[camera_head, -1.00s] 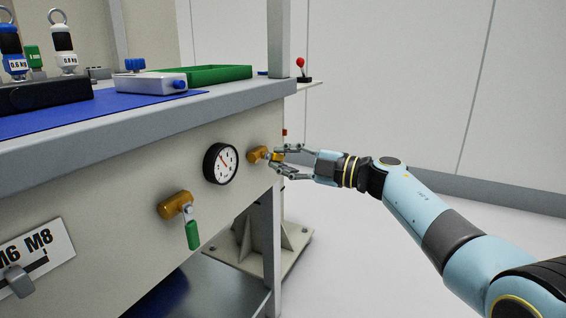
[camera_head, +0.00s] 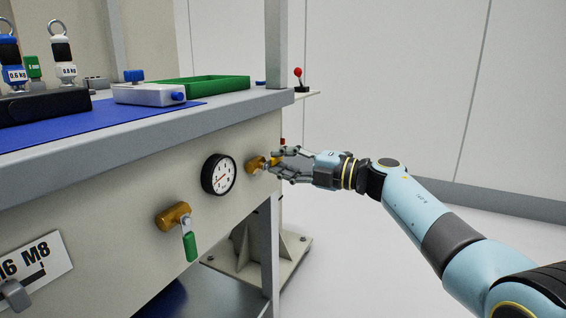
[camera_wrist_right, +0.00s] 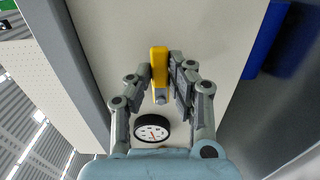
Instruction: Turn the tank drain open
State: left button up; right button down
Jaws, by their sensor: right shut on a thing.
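A brass valve (camera_head: 256,164) with a yellow handle (camera_wrist_right: 159,60) sticks out of the bench's front panel, right of the round gauge. My right gripper (camera_head: 275,163) reaches it from the right and is shut on the yellow handle. In the right wrist view the gripper (camera_wrist_right: 160,75) has one finger on each side of the handle. The fingers partly hide the handle in the head view. A second brass valve (camera_head: 174,215) with a green handle (camera_head: 190,246) hanging down is left of the gauge. My left gripper is not in view.
The white gauge (camera_head: 219,174) with a black rim is close to the gripped valve. A bench leg (camera_head: 270,240) stands below it. A green tray (camera_head: 205,88) and a grey box (camera_head: 148,95) are on the bench top. The floor at right is clear.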

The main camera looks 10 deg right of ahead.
jog(key=c, duration=1.2)
grip_release()
jog(key=shift+c, duration=0.2)
jog(key=v, duration=1.2)
